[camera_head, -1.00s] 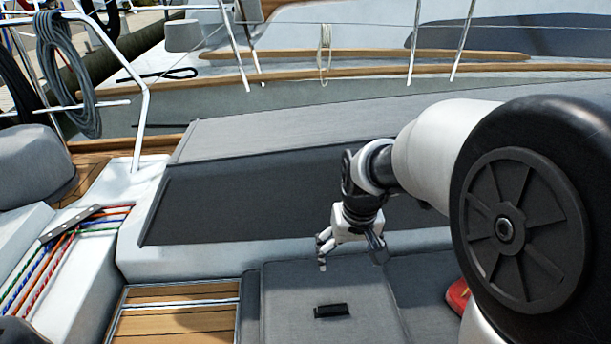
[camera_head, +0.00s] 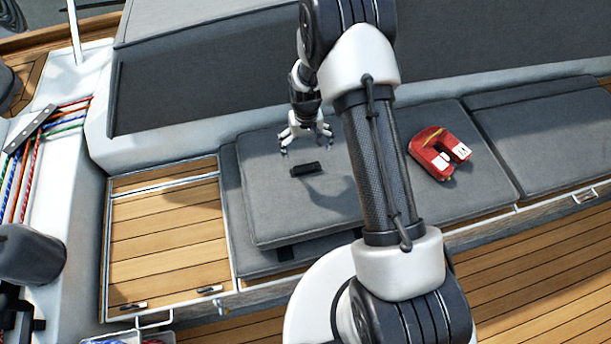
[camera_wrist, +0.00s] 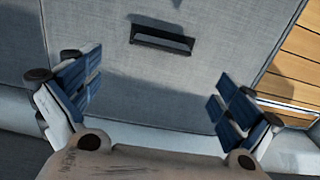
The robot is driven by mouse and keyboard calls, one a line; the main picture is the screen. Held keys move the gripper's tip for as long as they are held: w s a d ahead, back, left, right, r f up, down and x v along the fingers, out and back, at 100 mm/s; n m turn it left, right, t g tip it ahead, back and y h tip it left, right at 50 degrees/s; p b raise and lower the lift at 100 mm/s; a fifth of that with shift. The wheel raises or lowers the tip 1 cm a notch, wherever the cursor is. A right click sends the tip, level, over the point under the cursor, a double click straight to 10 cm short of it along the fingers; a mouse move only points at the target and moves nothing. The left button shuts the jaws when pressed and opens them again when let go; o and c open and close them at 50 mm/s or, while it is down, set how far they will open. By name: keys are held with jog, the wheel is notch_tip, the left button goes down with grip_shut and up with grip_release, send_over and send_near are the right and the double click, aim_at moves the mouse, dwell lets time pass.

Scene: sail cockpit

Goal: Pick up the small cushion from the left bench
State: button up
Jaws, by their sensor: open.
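The small grey cushion (camera_head: 275,215) lies on the grey bench seat, near its left end beside the wooden deck panel. A black strap handle (camera_head: 305,169) stands on its upper face. My gripper (camera_head: 308,148) is open and empty, above the far part of the cushion. In the wrist view the cushion (camera_wrist: 190,85) fills the middle, and the handle (camera_wrist: 162,39) lies ahead of and between the spread fingers of my gripper (camera_wrist: 165,98). My arm hides part of the cushion's right side in the head view.
A red life vest (camera_head: 438,152) lies on the seat right of my arm. Wooden slats (camera_head: 165,240) with a metal frame lie left of the cushion. A grey backrest (camera_head: 200,85) rises behind. Coloured ropes (camera_head: 35,160) run at the far left.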

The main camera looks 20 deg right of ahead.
aim_at(305, 164)
notch_tip(305, 164, down, 4)
jog(key=shift+f+b, duration=0.1)
jog(key=shift+b, duration=0.25)
jog(key=f+b, duration=0.1)
jog(key=f, duration=0.4)
jog(key=shift+s+a+f+b, duration=0.1)
jog(key=shift+s+f+b, duration=0.1)
jog(key=shift+b, duration=0.2)
jog(key=shift+r, duration=0.1)
jog(key=shift+c, duration=0.5)
jog(key=c, duration=2)
jog(key=shift+c, duration=0.3)
jog(key=shift+r, duration=0.15)
